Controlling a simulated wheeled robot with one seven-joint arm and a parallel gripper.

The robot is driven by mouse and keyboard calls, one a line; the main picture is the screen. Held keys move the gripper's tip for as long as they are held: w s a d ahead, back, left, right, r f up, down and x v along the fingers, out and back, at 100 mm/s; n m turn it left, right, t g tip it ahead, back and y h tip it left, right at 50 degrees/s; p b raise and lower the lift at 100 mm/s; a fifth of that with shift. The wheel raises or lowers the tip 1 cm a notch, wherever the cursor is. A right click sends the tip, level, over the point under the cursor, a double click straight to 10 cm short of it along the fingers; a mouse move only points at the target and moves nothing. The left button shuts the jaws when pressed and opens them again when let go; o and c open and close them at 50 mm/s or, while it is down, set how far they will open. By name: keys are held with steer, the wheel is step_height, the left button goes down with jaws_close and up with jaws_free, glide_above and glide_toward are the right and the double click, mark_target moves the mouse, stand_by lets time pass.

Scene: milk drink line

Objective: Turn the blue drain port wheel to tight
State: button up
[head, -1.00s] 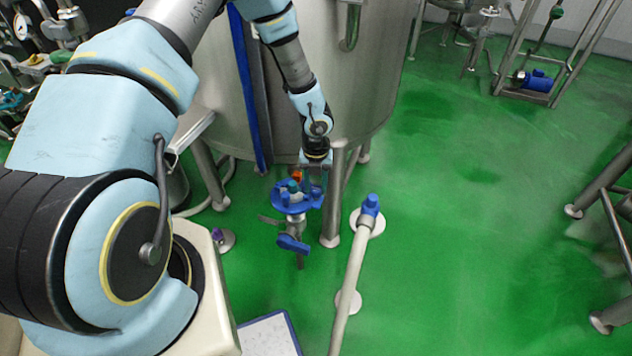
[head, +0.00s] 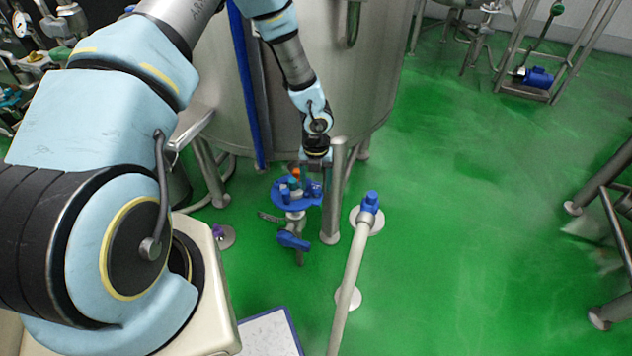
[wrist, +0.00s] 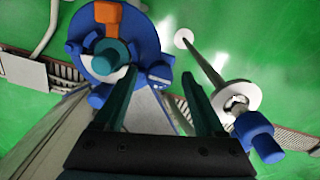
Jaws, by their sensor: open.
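The blue drain port wheel (head: 284,199) is a flat blue disc with blue lugs, an orange piece and a teal knob on it. It sits on a metal fitting by the steel tank. In the wrist view the wheel (wrist: 147,55) fills the upper left, with the orange piece at its top. My gripper (wrist: 160,72) is open, its two dark green fingers apart. The left finger overlaps the wheel's lower right rim in the picture; the right finger is clear of it. In the head view my gripper (head: 313,172) is at the wheel's back right; its fingertips are not clear there, and contact cannot be told.
A blue lever handle (head: 293,241) is below the wheel. A pale pipe (head: 348,270) with a blue cap (head: 370,201) stands to the right. A tank leg (head: 333,205) is close beside my gripper.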

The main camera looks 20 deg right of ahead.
mark_target(316, 185)
step_height(316, 185, up, 11)
steer(key=shift+b, duration=0.45)
steer(key=shift+f, duration=0.15)
stand_by(0.3)
steer(key=w+a+r+n, duration=0.1)
steer(key=a+r+n, duration=0.6)
steer(key=a+n, duration=0.35)
steer(key=w+a+r+n, duration=0.2)
steer(key=a+r+n, duration=0.4)
steer(key=a+n, duration=0.4)
steer(key=s+a+r+n, duration=0.3)
steer(key=a+r+n, duration=0.1)
steer(key=n, duration=0.6)
steer(key=s+a+r+n+t, duration=0.1)
steer(key=s+a+r+n, duration=0.2)
steer(key=n, duration=0.7)
steer(key=a+r, duration=0.1)
steer(key=a, duration=0.1)
steer(key=shift+a+t, duration=0.3)
